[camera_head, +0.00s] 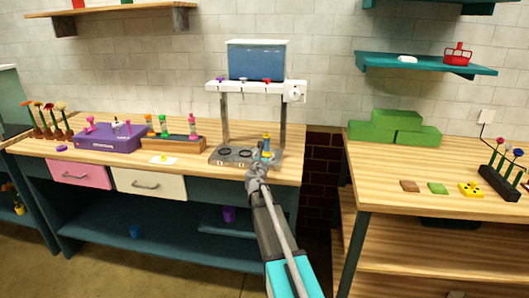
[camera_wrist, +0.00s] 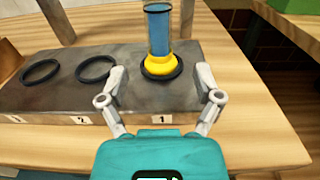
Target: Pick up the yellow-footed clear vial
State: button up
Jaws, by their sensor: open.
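The yellow-footed clear vial (camera_wrist: 158,32) holds blue contents and stands upright in the black ring marked 1 on the grey stand (camera_wrist: 100,103). In the head view the vial (camera_head: 266,144) stands at the right end of the stand (camera_head: 229,157). My gripper (camera_wrist: 161,82) is open and empty, with a fingertip showing on each side of the yellow foot. I see no finger touching the vial. In the head view my gripper (camera_head: 257,171) is just in front of the stand, partly hiding it.
Two empty black rings (camera_wrist: 40,71) are left of the vial. A shelf rack (camera_head: 240,87) with a blue box (camera_head: 257,60) rises behind the stand. A purple box (camera_head: 108,140) and a wooden vial rack (camera_head: 173,143) stand left. A gap (camera_head: 318,180) separates this bench from the right one.

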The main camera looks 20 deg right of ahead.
aim_at(266, 148)
jog(key=shift+x, duration=1.1)
jog(key=shift+w, duration=0.1)
jog(key=shift+x, duration=2.5)
jog(key=shift+r, duration=0.2)
grip_shut()
